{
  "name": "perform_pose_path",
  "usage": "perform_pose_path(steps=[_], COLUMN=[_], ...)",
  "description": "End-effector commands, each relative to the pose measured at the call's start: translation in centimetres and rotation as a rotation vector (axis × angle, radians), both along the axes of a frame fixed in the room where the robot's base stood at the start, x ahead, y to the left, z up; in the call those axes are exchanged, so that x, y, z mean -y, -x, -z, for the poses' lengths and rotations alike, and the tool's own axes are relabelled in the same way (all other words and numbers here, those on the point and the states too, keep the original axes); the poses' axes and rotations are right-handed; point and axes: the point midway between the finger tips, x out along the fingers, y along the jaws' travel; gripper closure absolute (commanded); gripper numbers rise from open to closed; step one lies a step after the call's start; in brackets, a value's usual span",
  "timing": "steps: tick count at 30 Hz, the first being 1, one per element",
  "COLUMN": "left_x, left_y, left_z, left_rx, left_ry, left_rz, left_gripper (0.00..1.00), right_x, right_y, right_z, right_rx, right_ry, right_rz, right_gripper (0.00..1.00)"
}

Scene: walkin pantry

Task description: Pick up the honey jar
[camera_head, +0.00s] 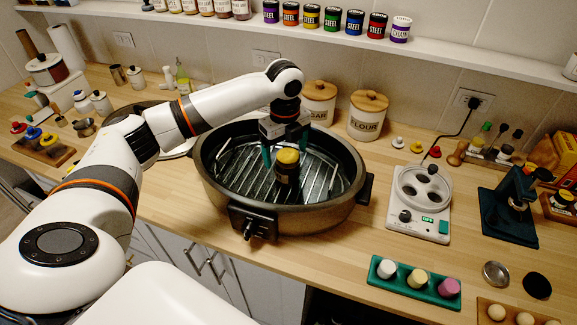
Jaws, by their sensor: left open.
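A small dark jar with a yellow lid (288,170) stands upright in the big round dark pan (222,206). It looks like the honey jar, but I cannot read a label. My left gripper (286,155) points down over the pan, open, with its teal fingers spread above and around the jar's lid. I cannot tell whether a finger touches the jar. My right gripper is out of view.
The pan has a wire rack inside and raised walls. Canisters marked sugar (319,101) and flour (367,115) stand behind it. A white hot plate device (409,231) stands to the right. A green tray (386,287) lies front right. A shelf with jars runs above.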

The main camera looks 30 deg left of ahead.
Motion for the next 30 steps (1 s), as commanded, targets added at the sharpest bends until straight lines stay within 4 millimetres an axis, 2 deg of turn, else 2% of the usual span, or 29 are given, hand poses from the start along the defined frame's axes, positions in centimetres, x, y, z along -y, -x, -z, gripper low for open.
perform_pose_path(steps=[8,12,16,19,25,26,30], left_x=[0.2,0.6,0.7,0.6,0.6,0.6,0.6], left_y=[0.0,0.0,0.0,0.0,-0.1,-0.1,-0.1], left_z=[2.3,4.2,6.1,6.8,6.9,6.9,6.9], left_rx=[-0.002,-0.003,-0.002,0.0,0.001,0.001,0.002], left_ry=[0.0,0.0,0.0,0.0,-0.001,-0.001,0.0], left_rz=[0.0,0.0,0.001,0.001,0.001,0.001,0.001], left_gripper=[0.14,0.14,0.14,0.14,0.14,0.15,0.38], right_x=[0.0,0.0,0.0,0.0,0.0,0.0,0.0], right_y=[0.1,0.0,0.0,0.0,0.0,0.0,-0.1], right_z=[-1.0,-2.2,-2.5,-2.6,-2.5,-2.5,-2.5], right_rx=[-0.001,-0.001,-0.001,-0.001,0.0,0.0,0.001], right_ry=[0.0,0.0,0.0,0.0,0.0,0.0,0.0], right_rz=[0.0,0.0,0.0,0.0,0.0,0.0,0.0], right_gripper=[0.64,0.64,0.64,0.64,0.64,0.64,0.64])
